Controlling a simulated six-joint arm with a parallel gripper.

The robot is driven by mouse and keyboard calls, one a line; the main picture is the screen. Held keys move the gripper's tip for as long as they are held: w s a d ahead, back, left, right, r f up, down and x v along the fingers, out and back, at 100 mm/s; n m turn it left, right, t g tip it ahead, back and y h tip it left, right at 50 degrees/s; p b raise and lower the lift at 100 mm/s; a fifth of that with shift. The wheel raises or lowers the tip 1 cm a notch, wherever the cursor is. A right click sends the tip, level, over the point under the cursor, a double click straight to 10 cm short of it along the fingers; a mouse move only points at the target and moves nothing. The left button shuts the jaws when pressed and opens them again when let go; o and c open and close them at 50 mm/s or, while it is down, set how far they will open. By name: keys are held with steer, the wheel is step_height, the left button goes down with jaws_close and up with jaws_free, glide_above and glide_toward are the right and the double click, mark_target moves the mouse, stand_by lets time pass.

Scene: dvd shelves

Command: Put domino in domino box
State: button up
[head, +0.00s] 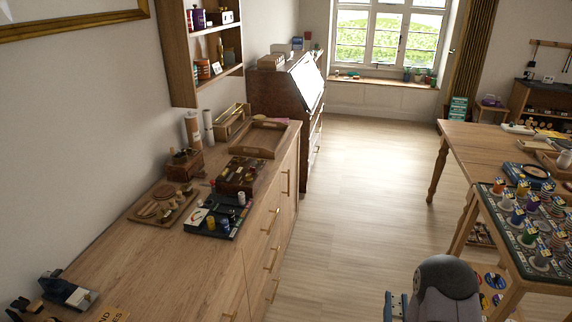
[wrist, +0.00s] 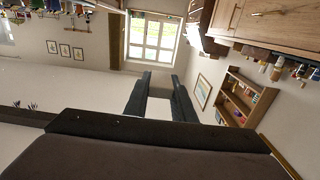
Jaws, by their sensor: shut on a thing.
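In the wrist view my gripper (wrist: 160,98) has its two dark fingers closed on a small pale piece (wrist: 158,104), seen edge-on between them. It may be the domino; no pips show. It is held in the air, clear of any surface. I cannot tell for sure which container is the domino box. A long narrow wooden box (head: 232,122) and a wooden tray (head: 270,126) stand at the far end of the left cabinet. A dark wooden box with items in it (head: 240,177) stands nearer.
The long wooden cabinet (head: 130,262) on the left also holds a board of wooden pieces (head: 166,203) and a dark game board (head: 217,216). A table with several coloured pieces (head: 530,215) stands at right. Open floor (head: 350,200) lies between. A wall shelf (head: 215,77) hangs above the cabinet.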

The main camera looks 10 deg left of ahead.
steer(key=shift+a+f, duration=0.15)
steer(key=shift+a, duration=0.3)
steer(key=s+a+r+n+g+y+b, duration=0.1)
steer(key=s+a+n+y+b, duration=0.25)
steer(key=a, duration=0.75)
steer(key=s+a+r+n+g+y+b, duration=0.25)
steer(key=a+y, duration=0.25)
steer(key=a, duration=0.5)
steer(key=s+a+n+g+y+b, duration=0.15)
steer(key=a+y+b, duration=0.25)
steer(key=a, duration=0.7)
steer(key=s+a+r+n+g+y+b, duration=0.35)
steer(key=s+a+r+n+g, duration=0.2)
steer(key=s+a, duration=0.55)
steer(key=s+a+r+n+g+y+b, duration=0.2)
steer(key=s+a+r+n+g+b, duration=0.45)
steer(key=s, duration=0.85)
steer(key=a+f+m+p, duration=0.2)
steer(key=a+f, duration=0.4)
steer(key=f, duration=0.5)
steer(key=shift+s+p, duration=0.2)
steer(key=shift+p, duration=0.3)
steer(key=shift+f+b, duration=0.3)
steer(key=shift+f, duration=4.55)
